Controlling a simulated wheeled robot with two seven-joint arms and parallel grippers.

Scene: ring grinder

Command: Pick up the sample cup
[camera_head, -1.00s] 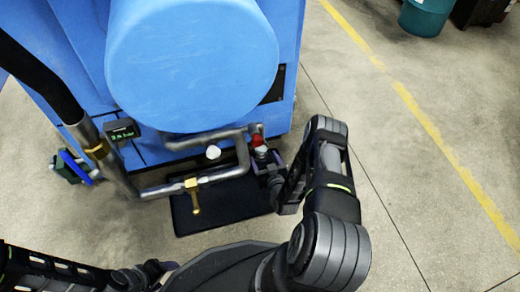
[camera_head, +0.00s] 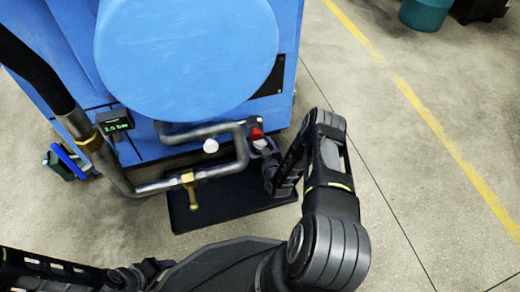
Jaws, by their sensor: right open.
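A small pale rounded piece (camera_head: 260,144) sits just below a red part (camera_head: 257,134) at the right end of the pipework. It may be the sample cup, but it is too small to be sure. A white rounded piece (camera_head: 210,146) shows further left, by the pipe. My right gripper (camera_head: 266,157) is open, right beside the pale piece; its fingertips are small and partly hidden, and I cannot tell whether they touch it. My left arm lies at the bottom left, with what looks like its gripper (camera_head: 145,272) low in the picture; its jaws are unclear.
A large blue machine (camera_head: 185,60) fills the upper left. Grey pipes with a brass valve (camera_head: 190,188) run along its front above a black mat (camera_head: 225,205). A small display (camera_head: 115,121) is on the left.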

